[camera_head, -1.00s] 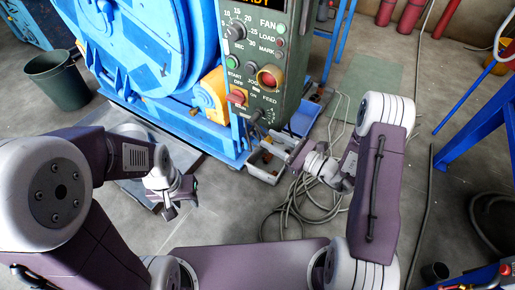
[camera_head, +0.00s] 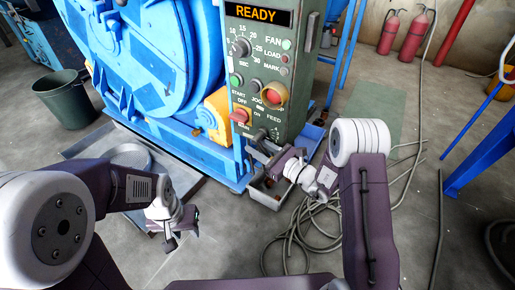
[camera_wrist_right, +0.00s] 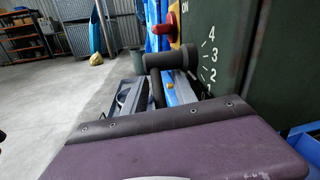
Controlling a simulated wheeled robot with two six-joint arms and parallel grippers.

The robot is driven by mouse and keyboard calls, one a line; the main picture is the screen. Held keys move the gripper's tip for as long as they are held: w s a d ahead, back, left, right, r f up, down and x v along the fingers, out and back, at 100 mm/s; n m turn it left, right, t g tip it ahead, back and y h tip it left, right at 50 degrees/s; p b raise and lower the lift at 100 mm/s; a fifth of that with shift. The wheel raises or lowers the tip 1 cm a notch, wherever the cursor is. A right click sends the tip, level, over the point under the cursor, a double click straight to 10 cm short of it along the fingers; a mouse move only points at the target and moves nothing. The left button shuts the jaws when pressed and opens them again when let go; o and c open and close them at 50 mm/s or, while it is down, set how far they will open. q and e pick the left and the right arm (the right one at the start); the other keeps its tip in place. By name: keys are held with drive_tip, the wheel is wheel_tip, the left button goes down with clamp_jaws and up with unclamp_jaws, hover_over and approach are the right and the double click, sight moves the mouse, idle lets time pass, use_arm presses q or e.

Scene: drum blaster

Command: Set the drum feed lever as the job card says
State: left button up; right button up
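The green control panel (camera_head: 268,55) shows READY on its display. The dark feed lever (camera_head: 257,135) sticks out at its lower end, under the FEED label. In the right wrist view the lever's round dark knob (camera_wrist_right: 172,61) stands beside the painted numbers 4, 3 and 2 (camera_wrist_right: 210,62); its exact setting is unclear. My right gripper (camera_head: 262,149) is at the lever, fingers apart; it also shows in the right wrist view (camera_wrist_right: 157,95), just below the knob, and I cannot tell whether it touches. My left gripper (camera_head: 170,242) hangs low, away from the panel. No job card is legible.
The blue drum machine (camera_head: 150,60) stands left of the panel. The red button (camera_head: 274,95) and a red switch (camera_head: 241,115) sit just above the lever. A grey bin (camera_head: 268,194) is below. Hoses (camera_head: 300,235) lie on the floor. The floor to the right is mostly open.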

clamp_jaws()
idle(1.3)
